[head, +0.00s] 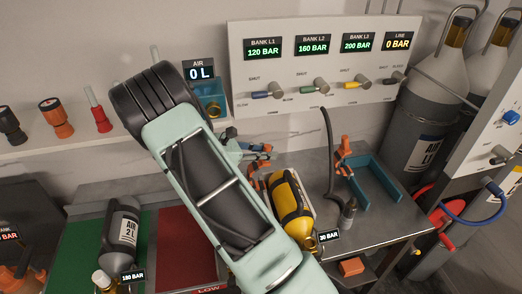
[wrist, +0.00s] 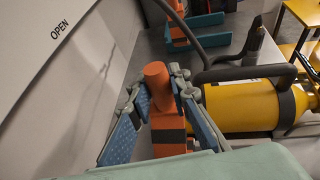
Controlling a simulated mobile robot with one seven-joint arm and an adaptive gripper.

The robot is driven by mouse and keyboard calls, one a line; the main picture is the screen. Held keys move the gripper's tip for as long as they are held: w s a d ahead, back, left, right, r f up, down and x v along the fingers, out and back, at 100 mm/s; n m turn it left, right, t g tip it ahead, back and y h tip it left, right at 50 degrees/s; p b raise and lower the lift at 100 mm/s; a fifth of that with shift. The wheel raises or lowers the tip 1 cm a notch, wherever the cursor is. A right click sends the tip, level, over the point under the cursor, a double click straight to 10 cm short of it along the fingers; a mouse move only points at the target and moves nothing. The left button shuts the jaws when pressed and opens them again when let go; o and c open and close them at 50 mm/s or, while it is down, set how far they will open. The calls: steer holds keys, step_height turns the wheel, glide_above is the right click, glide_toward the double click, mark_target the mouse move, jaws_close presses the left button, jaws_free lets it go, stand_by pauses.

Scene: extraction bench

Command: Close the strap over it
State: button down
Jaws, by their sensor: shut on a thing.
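A yellow cylinder (head: 289,207) with black bands lies tilted on the bench, just right of my arm. It also shows at the right of the wrist view (wrist: 235,106), with a black bar along it. An orange strap handle (wrist: 158,85) with a dark-banded orange block below it stands beside the cylinder's end. My gripper (wrist: 162,112) is shut on the orange handle, with a blue-padded finger on each side. In the head view, my gripper (head: 256,156) is partly hidden by my arm. I cannot see the strap's full length or whether it crosses the cylinder.
A blue cradle (head: 377,182) with an orange clamp (head: 343,156) stands to the right. A hose (head: 328,140) rises between it and the yellow cylinder. The valve panel (head: 310,90) is behind. A grey cylinder (head: 121,232) lies on the green mat (head: 82,238) at left.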

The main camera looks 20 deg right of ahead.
steer(key=c, duration=1.8)
jaws_free()
steer(key=shift+o, duration=0.2)
steer(key=v, duration=0.7)
steer(key=shift+a, duration=0.25)
steer(key=shift+r, duration=0.1)
steer(key=shift+c, duration=0.7)
